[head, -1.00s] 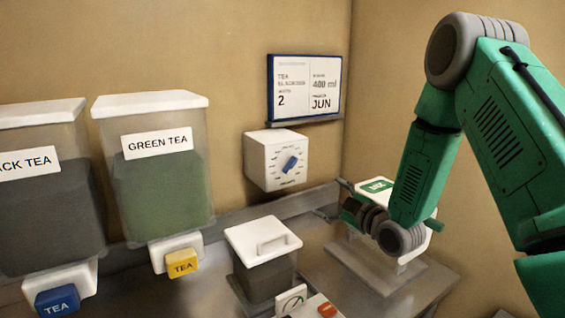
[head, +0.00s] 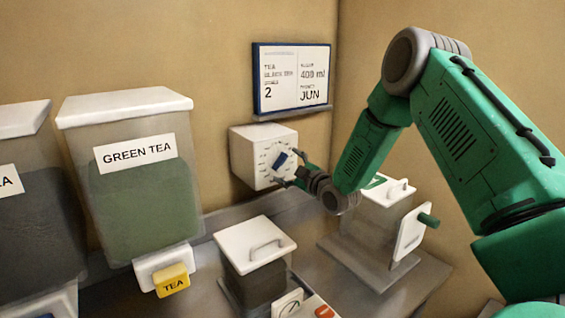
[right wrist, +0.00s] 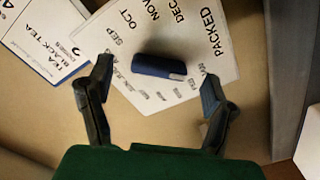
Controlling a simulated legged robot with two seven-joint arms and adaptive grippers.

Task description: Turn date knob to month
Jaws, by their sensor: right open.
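The date knob is a blue bar (head: 281,158) on the front of a white dial box (head: 243,155) on the wall. In the right wrist view the knob (right wrist: 158,67) has a white mark at its right end, pointing toward the right finger. Month labels, SEP to DEC among them, and the word PACKED ring it on the white dial face (right wrist: 185,35). My right gripper (head: 290,168) is open in front of the dial. Its fingers stand either side of the knob, with gaps; contact does not show. My left gripper is out of view.
A sign (head: 291,78) above the dial reads black tea, 2, 400 ml and JUN. A green tea bucket (head: 130,165) with a yellow tap stands left. A lidded container (head: 255,250) stands below the dial. A white-lidded unit (head: 385,215) stands under my right arm.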

